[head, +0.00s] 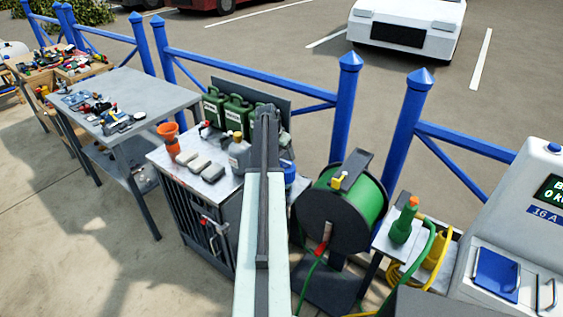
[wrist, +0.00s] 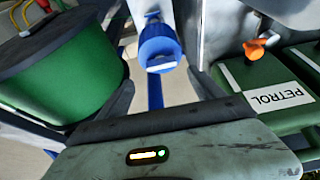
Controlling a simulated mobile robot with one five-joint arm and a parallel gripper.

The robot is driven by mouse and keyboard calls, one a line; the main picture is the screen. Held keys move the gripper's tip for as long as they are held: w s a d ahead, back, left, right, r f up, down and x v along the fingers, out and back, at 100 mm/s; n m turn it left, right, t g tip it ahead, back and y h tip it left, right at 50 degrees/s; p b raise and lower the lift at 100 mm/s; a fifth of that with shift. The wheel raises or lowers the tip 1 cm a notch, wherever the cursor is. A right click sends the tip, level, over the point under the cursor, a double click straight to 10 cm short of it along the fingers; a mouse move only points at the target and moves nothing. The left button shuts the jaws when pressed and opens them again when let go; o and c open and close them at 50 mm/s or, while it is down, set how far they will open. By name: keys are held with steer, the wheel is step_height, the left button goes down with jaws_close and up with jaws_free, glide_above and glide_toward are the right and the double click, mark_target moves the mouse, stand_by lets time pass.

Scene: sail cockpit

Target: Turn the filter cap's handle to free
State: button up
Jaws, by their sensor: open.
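A round blue cap (wrist: 157,42), apparently the filter cap, shows at the top middle of the wrist view, with a short pale bar (wrist: 161,67) on its near side that looks like its handle. My gripper (wrist: 163,88) is open; its dark fingers lie left and right of the cap's line, and the cap is beyond them with no visible contact. In the head view a blue part (head: 290,174), likely the same fitting, shows just right of my arm, which hides most of it. The fingertips cannot be made out there.
A green hose reel (wrist: 75,85) is close on the left in the wrist view, and a green petrol can (wrist: 262,88) with an orange cap on the right. The head view shows a cabinet (head: 160,157) with an orange funnel (head: 170,138), and a blue fence (head: 345,110) behind.

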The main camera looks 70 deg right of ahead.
mark_target(285, 161)
steer(key=b+x, duration=0.5)
steer(key=x, duration=0.2)
steer(key=shift+w+a+b, duration=0.1)
steer(key=shift+w+b, duration=0.1)
steer(key=shift+b, duration=0.2)
steer(key=c, duration=1.4)
